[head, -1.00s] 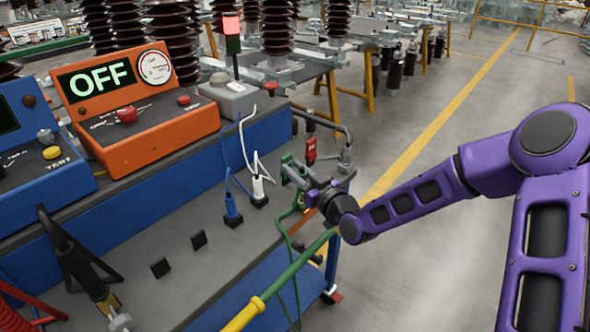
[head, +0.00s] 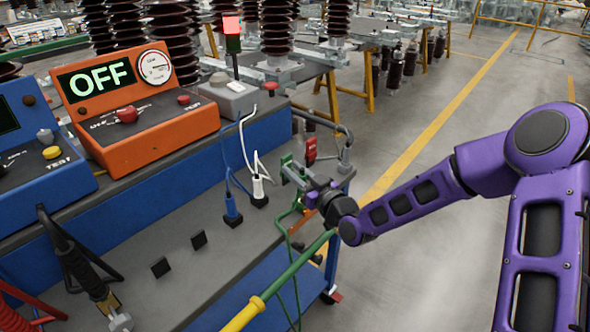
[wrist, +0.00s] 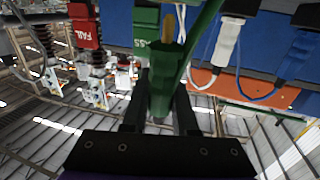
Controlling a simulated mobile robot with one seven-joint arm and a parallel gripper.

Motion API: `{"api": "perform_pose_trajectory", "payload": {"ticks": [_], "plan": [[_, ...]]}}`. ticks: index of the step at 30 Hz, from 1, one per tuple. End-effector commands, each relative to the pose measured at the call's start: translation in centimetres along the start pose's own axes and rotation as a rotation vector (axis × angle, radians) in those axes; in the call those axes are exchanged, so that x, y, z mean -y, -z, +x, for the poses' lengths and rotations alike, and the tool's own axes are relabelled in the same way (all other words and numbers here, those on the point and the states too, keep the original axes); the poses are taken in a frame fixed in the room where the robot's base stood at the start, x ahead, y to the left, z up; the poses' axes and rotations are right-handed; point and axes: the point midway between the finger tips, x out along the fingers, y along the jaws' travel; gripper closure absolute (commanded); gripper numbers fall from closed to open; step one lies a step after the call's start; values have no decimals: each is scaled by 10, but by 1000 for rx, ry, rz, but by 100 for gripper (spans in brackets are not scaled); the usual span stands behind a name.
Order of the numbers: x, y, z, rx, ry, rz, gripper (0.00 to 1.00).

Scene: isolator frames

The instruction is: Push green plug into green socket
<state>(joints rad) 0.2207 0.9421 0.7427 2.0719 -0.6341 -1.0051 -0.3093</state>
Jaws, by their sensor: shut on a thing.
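The green plug (wrist: 163,95) is a dark green body between the two fingers of my gripper (wrist: 160,78) in the wrist view. My gripper is shut on it. In the head view my gripper (head: 297,174) is at the far right end of the grey bench, and the plug there is mostly hidden by it. A green cable (head: 285,225) hangs down near it. I cannot make out the green socket for certain, nor whether the plug touches it. A green PASS block (wrist: 146,24) is just beyond the fingertips.
A white plug (head: 259,187) and a blue plug (head: 231,208) stand upright on the bench (head: 215,265), left of my gripper. A red FAIL block (wrist: 85,28) is beside the green one. An orange OFF box (head: 150,130) stands behind. A green-yellow rod (head: 285,275) crosses in front.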

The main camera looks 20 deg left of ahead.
Motion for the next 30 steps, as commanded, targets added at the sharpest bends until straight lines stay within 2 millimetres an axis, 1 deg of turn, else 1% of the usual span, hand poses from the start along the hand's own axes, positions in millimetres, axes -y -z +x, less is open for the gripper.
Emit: {"api": "perform_pose_trajectory", "payload": {"ticks": [29, 30], "plan": [[0, -24, 0, -1, 0, -1, 100], [0, -24, 0, -1, 0, -2, 66]]}}
